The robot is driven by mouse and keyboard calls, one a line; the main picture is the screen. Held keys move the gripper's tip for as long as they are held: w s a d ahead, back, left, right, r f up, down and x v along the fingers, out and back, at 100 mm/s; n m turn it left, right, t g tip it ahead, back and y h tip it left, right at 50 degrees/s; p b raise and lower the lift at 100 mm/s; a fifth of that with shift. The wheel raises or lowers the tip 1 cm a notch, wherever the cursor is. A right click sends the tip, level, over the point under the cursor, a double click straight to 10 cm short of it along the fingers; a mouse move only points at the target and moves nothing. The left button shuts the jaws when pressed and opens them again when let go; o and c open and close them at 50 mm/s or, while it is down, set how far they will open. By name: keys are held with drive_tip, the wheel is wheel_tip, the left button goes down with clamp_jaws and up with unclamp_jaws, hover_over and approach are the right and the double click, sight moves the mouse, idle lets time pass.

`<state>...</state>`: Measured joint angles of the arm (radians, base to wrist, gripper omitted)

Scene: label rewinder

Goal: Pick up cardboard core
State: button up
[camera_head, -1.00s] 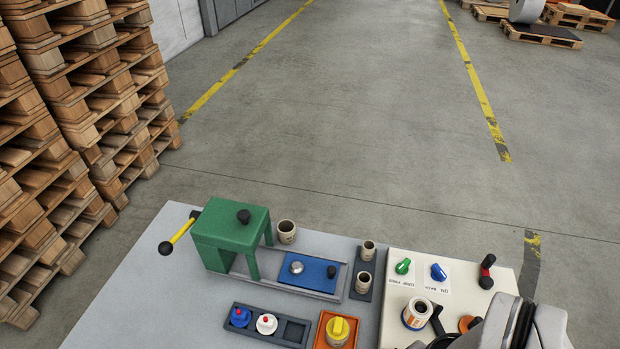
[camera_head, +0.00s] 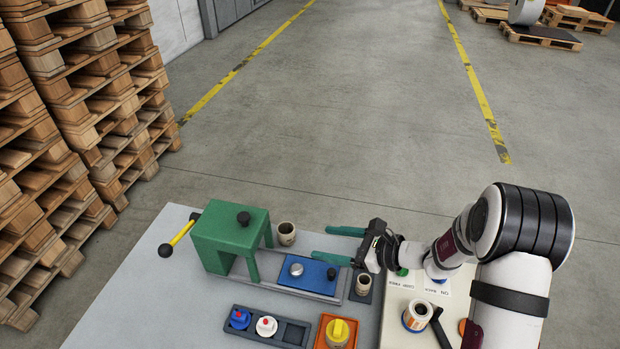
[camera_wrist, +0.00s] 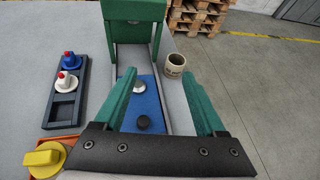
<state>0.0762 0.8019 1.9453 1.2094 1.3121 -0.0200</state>
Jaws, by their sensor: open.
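A tan cardboard core (camera_head: 286,233) stands upright on the table just right of the green press (camera_head: 232,235); it also shows in the wrist view (camera_wrist: 175,66), ahead of my fingertips. A second core (camera_head: 363,284) stands in the dark holder (camera_head: 352,297). The holder's rear core is hidden behind my gripper. My gripper (camera_head: 321,243) is open and empty, its green fingers pointing left toward the core beside the press. In the wrist view my fingers (camera_wrist: 158,75) are spread, with the core beyond the right fingertip, apart from it.
A blue plate (camera_head: 309,274) with two knobs lies below my fingers. A white control panel (camera_head: 396,295) with a roll (camera_head: 416,314) is at right.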

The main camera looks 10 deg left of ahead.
sight(293, 233)
drive_tip(key=w+f, duration=0.1)
drive_tip(key=f+m+t, duration=0.1)
drive_tip(key=w+f+m, duration=0.1)
drive_tip(key=f, duration=0.1)
drive_tip(key=shift+w+d, duration=0.15)
drive_tip(key=shift+w, duration=0.15)
drive_tip(key=x, duration=1.5)
drive_tip(key=shift+w+f, duration=0.2)
drive_tip(key=shift+w, duration=0.25)
drive_tip(key=shift+d, duration=0.1)
drive_tip(key=c, duration=1.1)
drive_tip(key=shift+t, duration=0.3)
drive_tip(key=r, duration=0.4)
drive_tip(key=shift+w+d+r, duration=0.1)
drive_tip(key=shift+d+r, duration=0.25)
drive_tip(key=shift+d, duration=0.05)
drive_tip(key=d+r, duration=0.2)
drive_tip(key=d, duration=0.1)
drive_tip(key=d+r, duration=0.2)
drive_tip(key=d, duration=0.2)
drive_tip(key=d+r, duration=0.2)
drive_tip(key=d, duration=0.2)
drive_tip(key=shift+r, duration=0.2)
